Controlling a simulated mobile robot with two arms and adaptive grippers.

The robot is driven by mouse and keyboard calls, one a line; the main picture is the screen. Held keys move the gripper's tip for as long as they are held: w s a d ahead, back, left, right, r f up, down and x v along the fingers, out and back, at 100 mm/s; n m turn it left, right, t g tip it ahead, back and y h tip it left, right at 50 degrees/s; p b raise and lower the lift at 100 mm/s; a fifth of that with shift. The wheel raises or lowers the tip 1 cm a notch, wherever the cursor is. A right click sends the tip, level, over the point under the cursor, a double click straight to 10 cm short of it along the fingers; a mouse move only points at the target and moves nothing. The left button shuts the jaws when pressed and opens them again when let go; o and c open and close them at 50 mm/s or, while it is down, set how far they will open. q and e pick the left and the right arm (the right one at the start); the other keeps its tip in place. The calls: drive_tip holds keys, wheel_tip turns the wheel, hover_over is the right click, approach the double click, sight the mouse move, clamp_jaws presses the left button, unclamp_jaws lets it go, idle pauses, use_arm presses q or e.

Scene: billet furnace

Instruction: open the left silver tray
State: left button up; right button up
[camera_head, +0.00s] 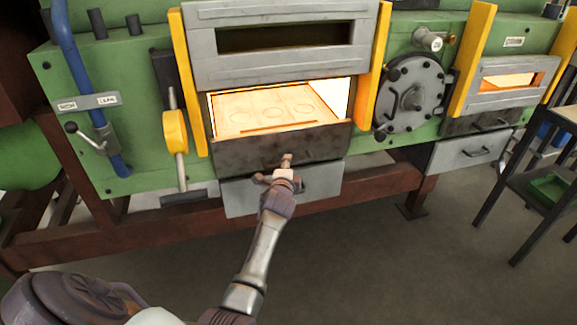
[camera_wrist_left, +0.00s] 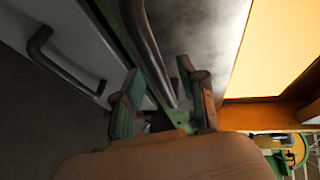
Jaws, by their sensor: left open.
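The left silver tray (camera_head: 322,188) is a grey metal front below the glowing left furnace opening. My arm and left gripper cover part of it in the head view. In the left wrist view the silver front (camera_wrist_left: 82,35) is at the left, with a dark bar handle (camera_wrist_left: 62,66) that stands apart from the fingers. My left gripper (camera_head: 275,170) is open at the dark panel (camera_head: 237,153) just above the tray. In the left wrist view a dark bar (camera_wrist_left: 153,50) runs down between the gripper's fingers (camera_wrist_left: 160,100); contact cannot be told. My right gripper is not in view.
The glowing furnace opening (camera_head: 275,108) is above the dark panel, below a raised grey door (camera_head: 280,70). Another silver tray (camera_head: 463,154) is at the right. A dark shelf rack (camera_head: 520,180) stands at the far right. The floor in front is clear.

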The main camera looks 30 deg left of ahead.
use_arm(q)
drive_tip(key=shift+x, duration=0.85)
clamp_jaws()
